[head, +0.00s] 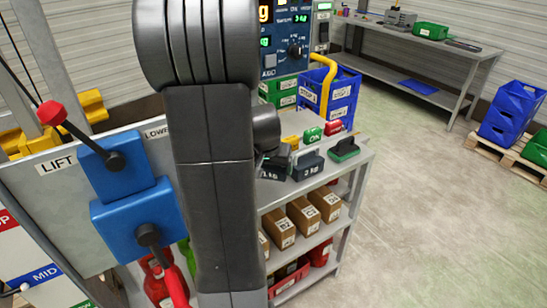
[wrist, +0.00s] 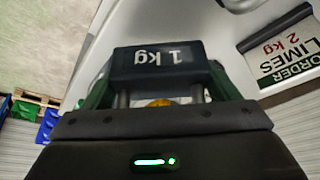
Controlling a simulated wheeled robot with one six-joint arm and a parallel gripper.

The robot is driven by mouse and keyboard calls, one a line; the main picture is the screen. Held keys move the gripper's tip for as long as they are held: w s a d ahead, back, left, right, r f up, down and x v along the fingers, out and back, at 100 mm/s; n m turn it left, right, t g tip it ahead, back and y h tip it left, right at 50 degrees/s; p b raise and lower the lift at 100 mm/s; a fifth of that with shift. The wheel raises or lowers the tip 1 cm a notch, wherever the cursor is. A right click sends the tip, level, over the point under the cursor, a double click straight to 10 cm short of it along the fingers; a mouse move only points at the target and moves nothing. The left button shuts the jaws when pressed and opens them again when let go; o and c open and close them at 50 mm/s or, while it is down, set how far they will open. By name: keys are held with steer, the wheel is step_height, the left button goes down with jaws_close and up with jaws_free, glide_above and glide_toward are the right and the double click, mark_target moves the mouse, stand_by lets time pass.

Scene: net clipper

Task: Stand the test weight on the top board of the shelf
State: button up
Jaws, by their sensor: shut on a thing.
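The test weight (wrist: 160,68) is a dark block marked "1 kg", upside down in the wrist view. My gripper (wrist: 158,88) is shut on it, with a green-padded finger at each side. In the head view the weight (head: 270,173) shows at the left part of the shelf's top board (head: 325,172), partly hidden behind my arm. My gripper is mostly hidden there too. I cannot tell whether the weight touches the board or hangs just above it. The shelf (head: 346,215) is grey, with boxes on its lower boards.
Blue crates (head: 343,95) are at the back.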

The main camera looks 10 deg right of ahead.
mark_target(271, 176)
steer(key=shift+f, duration=2.2)
steer(key=shift+f, duration=0.1)
steer(key=o, duration=1.7)
steer(key=shift+b, duration=0.3)
steer(key=shift+s+a+r, duration=0.1)
steer(key=shift+r, duration=0.35)
steer(key=v, duration=1.1)
steer(key=shift+p, duration=0.4)
steer(key=shift+s, duration=0.15)
